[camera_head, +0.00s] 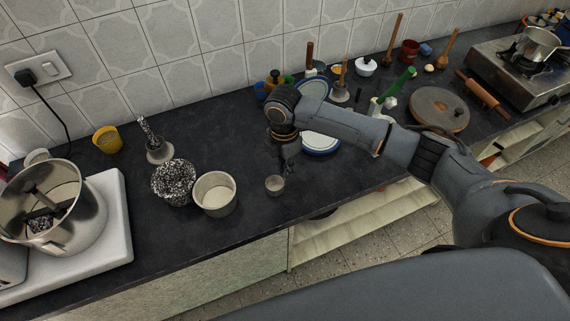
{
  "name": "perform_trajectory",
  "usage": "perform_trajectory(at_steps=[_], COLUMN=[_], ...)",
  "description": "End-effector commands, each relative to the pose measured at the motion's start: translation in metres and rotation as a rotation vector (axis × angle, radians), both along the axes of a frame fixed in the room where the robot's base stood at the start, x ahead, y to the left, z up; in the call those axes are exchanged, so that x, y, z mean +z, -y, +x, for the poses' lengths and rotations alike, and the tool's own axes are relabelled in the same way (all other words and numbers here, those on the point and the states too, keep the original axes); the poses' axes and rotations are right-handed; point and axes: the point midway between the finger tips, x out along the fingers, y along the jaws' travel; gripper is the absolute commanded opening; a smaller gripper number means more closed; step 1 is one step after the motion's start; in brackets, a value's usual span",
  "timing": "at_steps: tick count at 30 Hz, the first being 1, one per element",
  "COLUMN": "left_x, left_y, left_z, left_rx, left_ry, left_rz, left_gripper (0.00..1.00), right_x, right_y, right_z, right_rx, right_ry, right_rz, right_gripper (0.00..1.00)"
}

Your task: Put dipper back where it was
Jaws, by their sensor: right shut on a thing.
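My right gripper (287,164) points down over the dark counter, in front of the blue-rimmed plates. It is shut on the dipper (274,186), a small grey metal cup with a round open top, just below and left of the fingers. The fingers hide part of the dipper, and I cannot make out a handle. I cannot tell whether its base touches the counter. My left gripper is not in view.
A white-lined round pot (215,194) and a speckled dark pot (173,183) stand left of the dipper. A yellow cup (107,139) is farther back. A large steel mixer bowl (50,211) stands far left. The counter's front edge is close.

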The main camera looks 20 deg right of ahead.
Motion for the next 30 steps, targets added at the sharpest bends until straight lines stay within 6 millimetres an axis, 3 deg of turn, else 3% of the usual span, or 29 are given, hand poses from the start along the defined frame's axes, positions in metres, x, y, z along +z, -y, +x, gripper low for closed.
perform_trajectory(at_steps=[6,7,9,11,23,30], left_x=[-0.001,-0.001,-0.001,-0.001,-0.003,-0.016], left_y=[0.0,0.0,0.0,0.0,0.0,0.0], left_z=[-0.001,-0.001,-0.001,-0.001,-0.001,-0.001], left_rx=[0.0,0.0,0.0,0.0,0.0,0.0], left_ry=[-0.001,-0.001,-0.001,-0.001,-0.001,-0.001], left_rz=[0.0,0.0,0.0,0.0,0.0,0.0], left_gripper=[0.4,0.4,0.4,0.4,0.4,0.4], right_x=[-0.003,-0.004,-0.003,-0.003,0.004,0.048], right_y=[0.0,0.0,0.0,0.0,0.0,0.0], right_z=[0.0,0.0,0.0,0.0,0.001,0.004], right_rx=[0.0,0.0,0.0,0.0,-0.001,0.0], right_ry=[0.0,0.0,0.0,0.0,0.002,0.006], right_rz=[0.001,0.001,0.001,0.001,0.001,0.001], right_gripper=[0.0,0.13,0.27,0.35,0.35,0.35])
